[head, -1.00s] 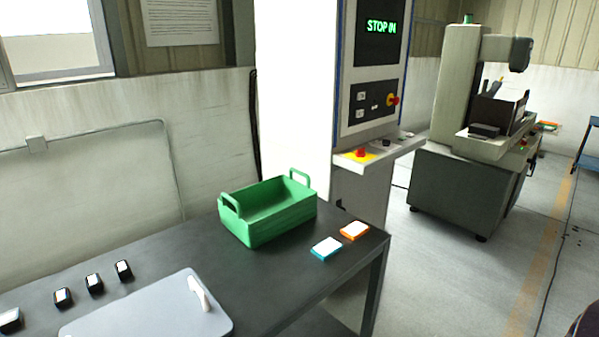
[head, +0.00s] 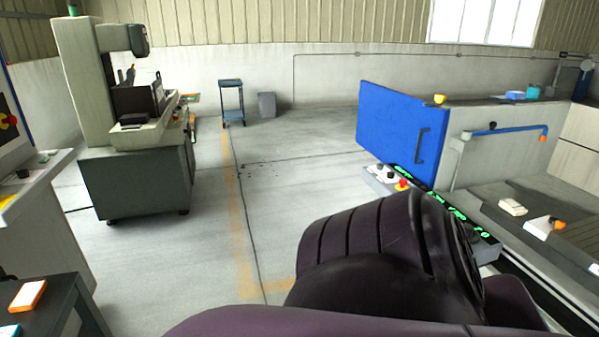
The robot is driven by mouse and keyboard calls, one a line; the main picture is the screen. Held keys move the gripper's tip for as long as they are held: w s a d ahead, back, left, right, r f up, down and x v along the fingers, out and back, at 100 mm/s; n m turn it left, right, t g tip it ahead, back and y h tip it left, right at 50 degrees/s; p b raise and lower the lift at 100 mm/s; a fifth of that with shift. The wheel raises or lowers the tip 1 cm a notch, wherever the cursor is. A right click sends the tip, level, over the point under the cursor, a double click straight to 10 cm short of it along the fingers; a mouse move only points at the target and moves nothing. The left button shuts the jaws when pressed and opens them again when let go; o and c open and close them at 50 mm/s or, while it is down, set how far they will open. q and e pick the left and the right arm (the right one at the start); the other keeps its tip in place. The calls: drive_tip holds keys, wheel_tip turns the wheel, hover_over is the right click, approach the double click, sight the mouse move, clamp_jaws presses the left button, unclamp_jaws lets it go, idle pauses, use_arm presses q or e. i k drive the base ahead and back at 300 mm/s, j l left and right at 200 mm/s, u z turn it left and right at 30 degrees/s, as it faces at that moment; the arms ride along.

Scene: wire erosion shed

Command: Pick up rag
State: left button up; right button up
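I cannot make out a rag for certain in the head view. A small flat blue thing (head: 515,95) lies on top of the grey machine wall at the far right, too small to identify. Dark purple links of one of my arms fill the bottom middle and right. Neither of my grippers shows.
A machine with a blue door (head: 395,130) and a grey bed stands at right, behind my arm. A grey machine (head: 135,185) stands at left. A blue trolley (head: 231,98) and grey bin (head: 267,105) stand at the back wall. The middle floor is clear.

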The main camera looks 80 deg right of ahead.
sight(512, 207)
drive_tip(key=z, duration=3.95)
